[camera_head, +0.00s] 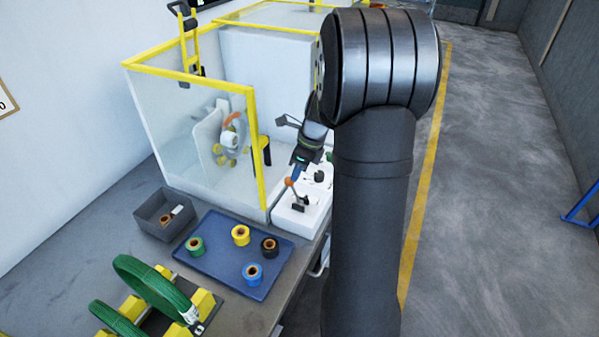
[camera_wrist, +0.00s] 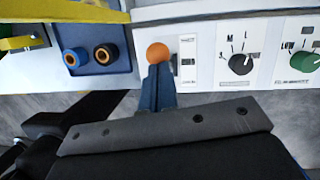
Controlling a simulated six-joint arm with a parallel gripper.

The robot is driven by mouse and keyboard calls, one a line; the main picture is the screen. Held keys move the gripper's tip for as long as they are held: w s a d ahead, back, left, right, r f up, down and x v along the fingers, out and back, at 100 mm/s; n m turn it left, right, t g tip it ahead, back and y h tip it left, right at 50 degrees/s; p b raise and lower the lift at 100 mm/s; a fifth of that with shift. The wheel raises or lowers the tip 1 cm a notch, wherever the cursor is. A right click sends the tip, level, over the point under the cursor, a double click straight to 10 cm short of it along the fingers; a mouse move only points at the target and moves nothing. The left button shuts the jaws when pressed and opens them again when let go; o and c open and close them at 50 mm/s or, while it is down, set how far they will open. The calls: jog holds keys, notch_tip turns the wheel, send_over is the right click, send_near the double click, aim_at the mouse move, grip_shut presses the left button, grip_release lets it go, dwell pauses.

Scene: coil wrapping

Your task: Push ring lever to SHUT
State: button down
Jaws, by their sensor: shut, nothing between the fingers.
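The ring lever has an orange ball knob (camera_wrist: 158,53) that shows in the wrist view on a white control panel (camera_wrist: 205,70). In the head view the orange knob (camera_head: 289,182) stands on its stem above the white control box (camera_head: 290,216). My gripper (camera_wrist: 158,68) is shut and empty, with its fingertips right at the near side of the knob; I cannot tell whether they touch. In the head view my gripper (camera_head: 294,176) points down beside the knob. A small label plate (camera_wrist: 188,60) lies right of the knob; its text is too small to read.
A black dial (camera_wrist: 241,64) and a green dial (camera_wrist: 304,63) sit right of the lever. A blue tray (camera_head: 225,255) holds several tape rolls. A grey bin (camera_head: 164,216), green coil (camera_head: 155,290) and yellow-framed glass enclosure (camera_head: 205,135) stand nearby.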

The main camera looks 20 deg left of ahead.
dwell(0.4)
jog(key=d+v, duration=0.1)
jog(key=v, duration=1.2)
jog(key=shift+w+d+f, duration=0.15)
jog(key=shift+d+f, duration=0.05)
jog(key=shift+d, duration=0.05)
jog(key=shift+f, duration=0.15)
notch_tip(320, 180, down, 13)
jog(key=s+d+y, duration=0.1)
jog(key=s+y, duration=0.1)
jog(key=y, duration=0.2)
jog(key=shift+y, duration=0.3)
jog(key=shift+d, duration=0.1)
dwell(0.4)
